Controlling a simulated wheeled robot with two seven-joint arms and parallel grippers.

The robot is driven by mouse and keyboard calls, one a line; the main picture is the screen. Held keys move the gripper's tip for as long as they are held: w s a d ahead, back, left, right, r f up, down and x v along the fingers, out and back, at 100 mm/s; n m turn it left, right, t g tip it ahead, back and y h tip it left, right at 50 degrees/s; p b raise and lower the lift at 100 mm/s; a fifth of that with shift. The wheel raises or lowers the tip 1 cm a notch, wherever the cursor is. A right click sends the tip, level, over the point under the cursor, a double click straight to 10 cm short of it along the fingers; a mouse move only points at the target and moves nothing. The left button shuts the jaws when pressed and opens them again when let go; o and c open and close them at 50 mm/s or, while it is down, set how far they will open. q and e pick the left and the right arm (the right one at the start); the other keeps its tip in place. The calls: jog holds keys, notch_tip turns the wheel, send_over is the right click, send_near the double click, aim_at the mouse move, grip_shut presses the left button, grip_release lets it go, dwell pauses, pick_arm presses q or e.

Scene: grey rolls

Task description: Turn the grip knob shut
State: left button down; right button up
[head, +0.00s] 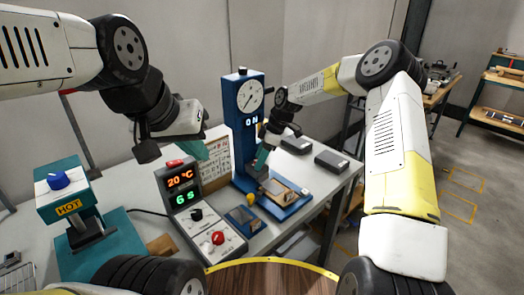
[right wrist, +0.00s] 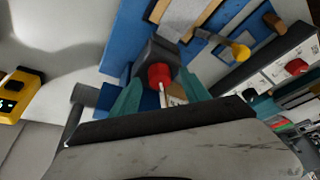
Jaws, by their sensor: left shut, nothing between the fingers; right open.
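The grip knob (right wrist: 160,77) is red with a pale pointer, on a dark grey block of the blue test stand. In the right wrist view it sits between the two teal fingers of my right gripper (right wrist: 163,98). The fingers are open and appear apart from it. In the head view my right gripper (head: 262,157) is at the lower front of the blue stand (head: 240,130), and I cannot make out the knob there. My left gripper (head: 196,150) is shut and empty, raised above the control box, left of the stand.
A control box (head: 205,225) with red and green displays and knobs stands in front. A teal press marked HOT (head: 62,200) is at left. Dark boxes (head: 332,161) lie right of the stand. A round wooden surface (head: 275,279) is nearest.

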jog(key=shift+c, duration=0.4)
grip_shut()
jog(key=shift+m, duration=0.4)
jog(key=m+t, duration=0.1)
jog(key=m, duration=0.2)
jog(key=shift+s+r+m+t, duration=0.1)
jog(key=shift+s+m+t, duration=0.05)
jog(key=shift+m+t, duration=0.2)
jog(key=m+t, duration=0.1)
jog(key=m, duration=0.1)
jog(key=m+h, duration=0.1)
jog(key=m, duration=0.1)
jog(key=shift+s+a+m+t, duration=0.1)
jog(key=shift+a+m+t, duration=0.05)
jog(key=shift+m+t, duration=0.15)
jog(key=m+h, duration=0.1)
jog(key=m, duration=0.1)
jog(key=m+t+h, duration=0.1)
jog(key=m, duration=0.2)
jog(key=shift+a, duration=0.15)
jog(key=shift+m+h, duration=0.7)
jog(key=shift+m, duration=1.25)
